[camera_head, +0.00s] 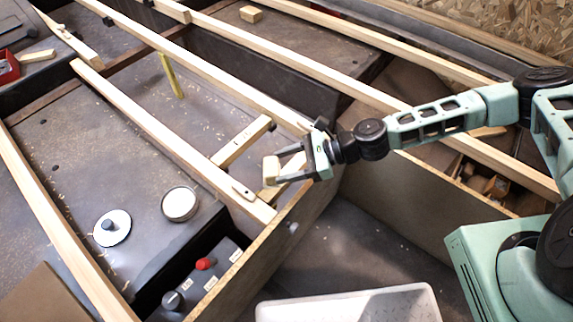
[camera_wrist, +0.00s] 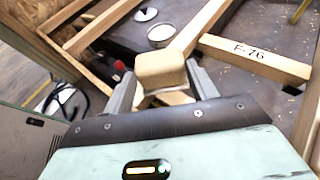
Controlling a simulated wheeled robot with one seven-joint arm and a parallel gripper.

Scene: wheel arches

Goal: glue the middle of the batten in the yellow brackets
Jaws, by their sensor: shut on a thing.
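My gripper (camera_head: 282,166) is shut on a pale tan block (camera_head: 270,169) with rounded edges, held near the front end of a long batten. In the wrist view the block (camera_wrist: 160,70) sits between the two grey fingers. A short batten (camera_head: 242,143) lies across just left of my gripper, with a black fitting at its upper end. In the wrist view a batten marked F-76 (camera_wrist: 255,58) runs to the right beyond the block. A thin yellow strip (camera_head: 171,75) stands further back; I cannot tell whether it is a bracket. No glue container is clearly recognisable.
Long battens (camera_head: 150,125) run diagonally over the dark bench. A round tin (camera_head: 180,204) and a white disc with a dark knob (camera_head: 112,227) lie on the left. A panel with a red button (camera_head: 205,264) is at the front. A pale tray (camera_head: 350,304) is below.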

